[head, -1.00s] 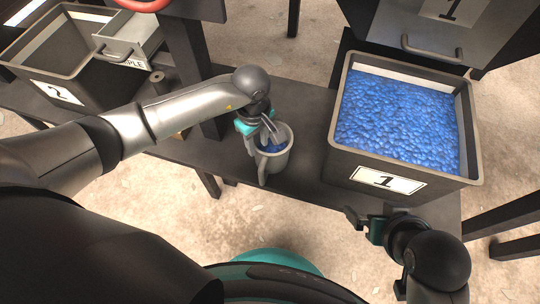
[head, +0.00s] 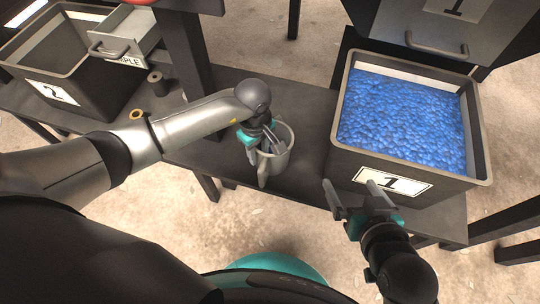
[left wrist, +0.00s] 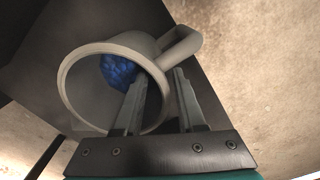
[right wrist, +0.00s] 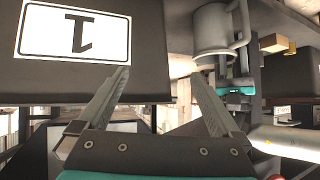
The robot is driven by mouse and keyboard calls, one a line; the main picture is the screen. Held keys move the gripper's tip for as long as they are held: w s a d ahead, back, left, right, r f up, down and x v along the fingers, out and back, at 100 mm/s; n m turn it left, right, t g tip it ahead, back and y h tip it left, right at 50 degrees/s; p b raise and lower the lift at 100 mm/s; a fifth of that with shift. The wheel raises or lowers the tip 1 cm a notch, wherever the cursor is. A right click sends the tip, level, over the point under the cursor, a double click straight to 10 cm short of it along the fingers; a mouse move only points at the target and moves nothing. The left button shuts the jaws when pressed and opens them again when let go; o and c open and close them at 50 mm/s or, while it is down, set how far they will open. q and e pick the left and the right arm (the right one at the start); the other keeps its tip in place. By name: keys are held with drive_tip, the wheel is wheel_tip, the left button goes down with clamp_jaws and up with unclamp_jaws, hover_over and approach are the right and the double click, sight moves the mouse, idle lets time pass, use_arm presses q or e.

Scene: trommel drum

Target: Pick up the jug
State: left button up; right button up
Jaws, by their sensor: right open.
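The grey jug (head: 283,162) stands on the dark bench, left of the bin marked 1, with its handle towards me. My left gripper (head: 269,143) is at its rim from above. In the left wrist view, the jug (left wrist: 85,62) has blue pellets inside; one finger of the left gripper (left wrist: 158,85) is inside the mouth, the other outside near the handle. The fingers straddle the wall; I cannot tell whether both press on it. My right gripper (head: 350,205) is open and empty before the bin; it also shows in the right wrist view (right wrist: 162,85).
The bin marked 1 (head: 345,160) is full of blue pellets. The bin marked 2 (head: 95,105) stands at the far left, beside a grey drawer (head: 135,40). A dark post rises behind my left arm.

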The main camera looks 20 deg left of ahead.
use_arm(q)
drive_tip(key=shift+d+f+b, duration=0.15)
drive_tip(key=shift+f+b, duration=0.3)
drive_tip(key=shift+f, duration=0.25)
drive_tip(key=shift+d+f+b, duration=0.15)
drive_tip(key=shift+f+b, duration=0.25)
drive_tip(key=shift+f, duration=0.15)
drive_tip(key=shift+f+b, duration=0.45)
drive_tip(key=shift+f, duration=0.55)
use_arm(e)
drive_tip(key=shift+s+a+r+m+t+y, duration=0.1)
drive_tip(key=shift+a+r+t+y, duration=0.35)
drive_tip(key=shift+a+t, duration=0.4)
drive_tip(key=shift+a+r+m+t+y, duration=0.1)
drive_tip(key=shift+a+r+t+y, duration=0.35)
drive_tip(key=shift+t, duration=0.55)
drive_tip(key=shift+s+a+r+m+t+y, duration=0.1)
drive_tip(key=shift+a+r+t+y, duration=0.2)
drive_tip(key=shift+a+r+t, duration=0.45)
use_arm(q)
drive_tip(key=shift+c, duration=0.3)
use_arm(e)
drive_tip(key=shift+a+f, duration=0.1)
drive_tip(key=shift+f, duration=0.1)
use_arm(q)
clamp_jaws()
